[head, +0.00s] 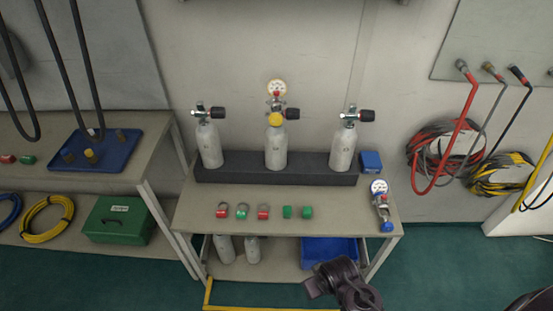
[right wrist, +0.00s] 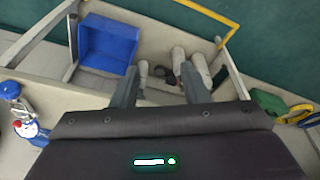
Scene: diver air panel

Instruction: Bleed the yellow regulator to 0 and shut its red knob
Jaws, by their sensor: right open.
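The gauge reading is too small to tell. A small reddish spot shows just below the gauge; I cannot make out a red knob clearly. My right gripper (right wrist: 162,80) is open and empty in the right wrist view, over the bench's lower front. In the head view, my dark right arm is low in front of the bench, well apart from the regulator. My left gripper is not in view.
Two other cylinders (head: 208,145) (head: 343,148) flank the middle one in a dark block (head: 222,174). A blue-knobbed regulator (head: 383,205) lies at the bench's right end. Red and green caps (head: 242,210) line the front. A blue bin (head: 318,252) stands on the lower shelf.

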